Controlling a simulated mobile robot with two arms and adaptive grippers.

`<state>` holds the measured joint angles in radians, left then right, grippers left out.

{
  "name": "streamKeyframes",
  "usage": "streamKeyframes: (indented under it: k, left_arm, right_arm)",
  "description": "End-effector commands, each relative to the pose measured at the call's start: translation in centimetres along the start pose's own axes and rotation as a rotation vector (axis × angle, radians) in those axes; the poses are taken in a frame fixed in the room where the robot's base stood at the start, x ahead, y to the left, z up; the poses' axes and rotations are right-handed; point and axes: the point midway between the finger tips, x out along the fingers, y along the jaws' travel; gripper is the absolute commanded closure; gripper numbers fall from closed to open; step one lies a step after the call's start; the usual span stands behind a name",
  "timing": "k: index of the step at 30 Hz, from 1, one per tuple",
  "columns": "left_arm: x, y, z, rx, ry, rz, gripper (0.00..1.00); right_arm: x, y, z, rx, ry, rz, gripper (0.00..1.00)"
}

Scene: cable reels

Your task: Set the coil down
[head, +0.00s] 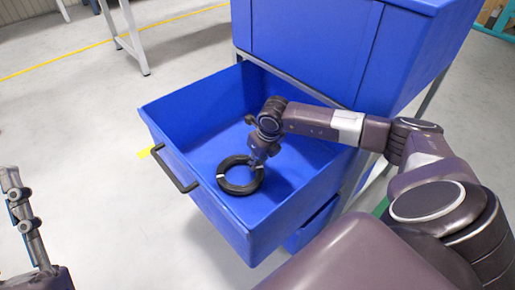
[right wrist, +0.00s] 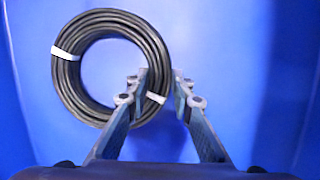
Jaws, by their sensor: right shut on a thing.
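The coil (head: 238,190) is a black ring of cable with white ties. It lies flat, or very close to flat, over the floor of the open blue drawer (head: 207,205). My right gripper (head: 256,164) reaches down into the drawer at the coil's far right side. In the right wrist view the coil (right wrist: 70,86) is at the upper left. My right gripper's fingers (right wrist: 160,86) stand on either side of its right part, near a white tie, shut on it. My left gripper (head: 22,205) shows only partly at the left edge; whether it is open cannot be told.
The drawer has a black handle (head: 174,170) on its front and walls on all sides of the coil. The blue cabinet (head: 310,45) stands behind it. Bare drawer floor lies around the coil. A white table leg (head: 135,45) stands at the upper left.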

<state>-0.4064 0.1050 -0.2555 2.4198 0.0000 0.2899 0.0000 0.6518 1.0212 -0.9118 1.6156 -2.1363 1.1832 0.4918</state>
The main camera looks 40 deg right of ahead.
Motion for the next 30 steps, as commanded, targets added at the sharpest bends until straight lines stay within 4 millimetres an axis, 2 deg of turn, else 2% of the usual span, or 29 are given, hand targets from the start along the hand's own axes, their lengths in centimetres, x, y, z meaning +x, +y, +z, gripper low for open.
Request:
streamKeyframes:
  k: [8, 9, 14, 25, 30]
  left_arm:
    - [0.0, 0.1, -0.6, -0.002, 0.027, 0.001, 0.73]
    - [0.0, 0.1, -0.6, -0.002, 0.027, 0.001, 0.73]
    - [0.0, 0.1, -0.6, -0.001, 0.026, 0.001, 0.73]
    - [0.1, 0.0, -0.3, 0.0, 0.01, 0.001, 0.73]
    - [0.0, -0.3, 2.5, 0.005, -0.125, -0.006, 0.73]
  right_arm:
    - [0.2, 0.0, 0.1, 0.001, -0.003, 0.0, 1.0]
    - [0.3, 0.0, -0.1, 0.0, 0.001, -0.001, 0.77]
    - [0.3, 0.0, -0.1, 0.0, 0.001, -0.001, 0.61]
    - [-0.2, 0.0, 0.0, 0.0, -0.001, 0.0, 0.61]
    - [-1.7, -0.1, 0.0, 0.001, -0.001, -0.001, 0.61]
